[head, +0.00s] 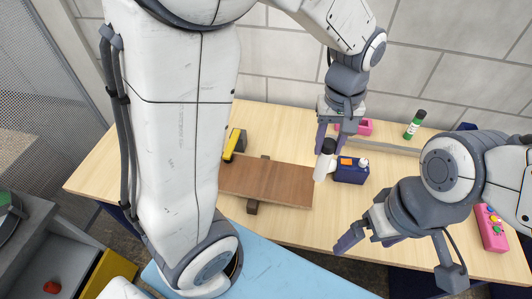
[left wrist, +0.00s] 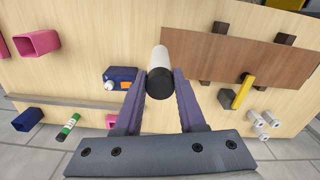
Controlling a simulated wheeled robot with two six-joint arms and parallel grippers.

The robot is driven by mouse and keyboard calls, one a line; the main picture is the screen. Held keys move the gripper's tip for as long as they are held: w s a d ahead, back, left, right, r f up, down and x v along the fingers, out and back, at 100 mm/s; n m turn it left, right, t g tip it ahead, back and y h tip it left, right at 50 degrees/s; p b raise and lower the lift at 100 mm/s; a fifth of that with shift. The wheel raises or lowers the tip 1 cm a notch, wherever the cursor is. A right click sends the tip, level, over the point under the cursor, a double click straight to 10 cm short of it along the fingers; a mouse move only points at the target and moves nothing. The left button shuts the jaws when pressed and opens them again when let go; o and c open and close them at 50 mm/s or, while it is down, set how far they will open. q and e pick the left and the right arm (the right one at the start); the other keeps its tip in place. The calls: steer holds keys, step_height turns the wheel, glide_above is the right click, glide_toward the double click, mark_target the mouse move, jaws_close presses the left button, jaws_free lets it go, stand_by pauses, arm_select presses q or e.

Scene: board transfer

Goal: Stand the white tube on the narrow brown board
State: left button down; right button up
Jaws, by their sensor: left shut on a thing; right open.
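The white tube (head: 320,169) has a black end (head: 328,147) that points up towards my left gripper. My left gripper (head: 327,143) is shut on it; in the left wrist view the tube (left wrist: 158,55) sits between the two fingers (left wrist: 158,88). The tube is close to the right end of the brown board (head: 268,183); I cannot tell whether they touch. The board also shows in the left wrist view (left wrist: 245,55) and rests on dark blocks (head: 252,207). My right gripper (head: 364,239) is open and empty near the front of the table.
A dark blue container (head: 350,174) with an orange label stands just right of the tube. A yellow object (head: 231,145) is by the board's left end. A pink box (head: 367,127) and a green marker (head: 414,124) are at the back. A pink object (head: 491,230) is at right.

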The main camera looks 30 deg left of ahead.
arm_select(q)
steer(key=a+f+p, duration=0.3)
steer(key=a+f, duration=0.6)
steer(key=shift+w+a+f, duration=0.3)
steer(key=shift+w+f, duration=0.05)
steer(key=shift+w, duration=0.1)
steer(key=shift+f, duration=0.2)
steer(key=c, duration=0.5)
jaws_free()
steer(key=shift+r, duration=0.1)
